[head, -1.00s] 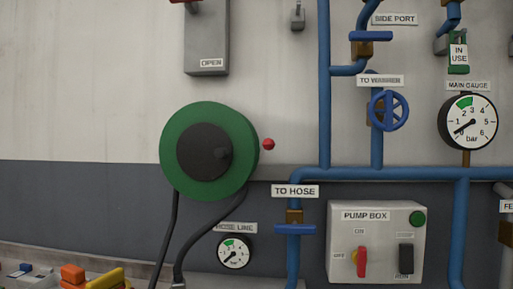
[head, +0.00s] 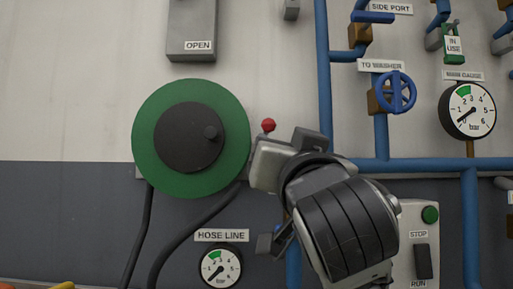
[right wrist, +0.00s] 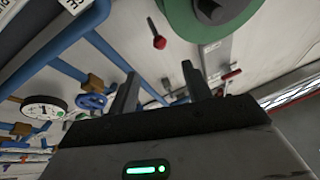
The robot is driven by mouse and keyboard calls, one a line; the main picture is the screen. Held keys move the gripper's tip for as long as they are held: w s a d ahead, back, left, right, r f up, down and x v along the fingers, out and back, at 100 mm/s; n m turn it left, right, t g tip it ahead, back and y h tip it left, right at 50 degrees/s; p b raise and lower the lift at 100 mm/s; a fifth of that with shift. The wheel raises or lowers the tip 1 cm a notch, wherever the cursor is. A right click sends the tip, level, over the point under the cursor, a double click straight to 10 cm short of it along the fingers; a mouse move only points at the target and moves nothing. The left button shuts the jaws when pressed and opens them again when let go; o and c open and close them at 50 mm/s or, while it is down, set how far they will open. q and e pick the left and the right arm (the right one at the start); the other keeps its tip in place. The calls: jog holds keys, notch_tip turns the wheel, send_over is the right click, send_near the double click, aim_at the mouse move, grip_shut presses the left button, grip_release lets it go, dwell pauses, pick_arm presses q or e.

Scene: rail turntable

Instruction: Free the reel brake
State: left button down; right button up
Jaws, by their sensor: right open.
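The hose reel (head: 160,110) is a green disc with a dark hub (head: 190,138) and a knob, mounted on the wall. A small red ball on a short lever (head: 268,125), which looks like the reel brake, stands just right of the reel. It also shows in the right wrist view as a red knob on a thin stem (right wrist: 159,42). My right gripper (right wrist: 160,75) is open and empty, its two fingers pointing toward the wall. The red knob appears beyond and between the fingertips, apart from them. In the head view my right arm covers the area below the knob. My left gripper is out of view.
Blue pipes (head: 323,70) and a blue handwheel (head: 397,92) stand right of the brake. The pump box (head: 430,250) is partly hidden behind my arm. A hose line gauge (head: 220,267) and black hoses (head: 180,235) hang below the reel.

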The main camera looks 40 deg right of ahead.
jog(key=p, duration=1.3)
send_near(271, 125)
jog(key=x, duration=0.4)
jog(key=p+x, duration=0.2)
jog(key=x, duration=0.4)
jog(key=shift+w+d+r, duration=0.1)
jog(key=shift+w, duration=0.1)
jog(key=shift+w+d+r, duration=0.1)
jog(key=shift+w+d, duration=0.2)
jog(key=shift+w, duration=0.2)
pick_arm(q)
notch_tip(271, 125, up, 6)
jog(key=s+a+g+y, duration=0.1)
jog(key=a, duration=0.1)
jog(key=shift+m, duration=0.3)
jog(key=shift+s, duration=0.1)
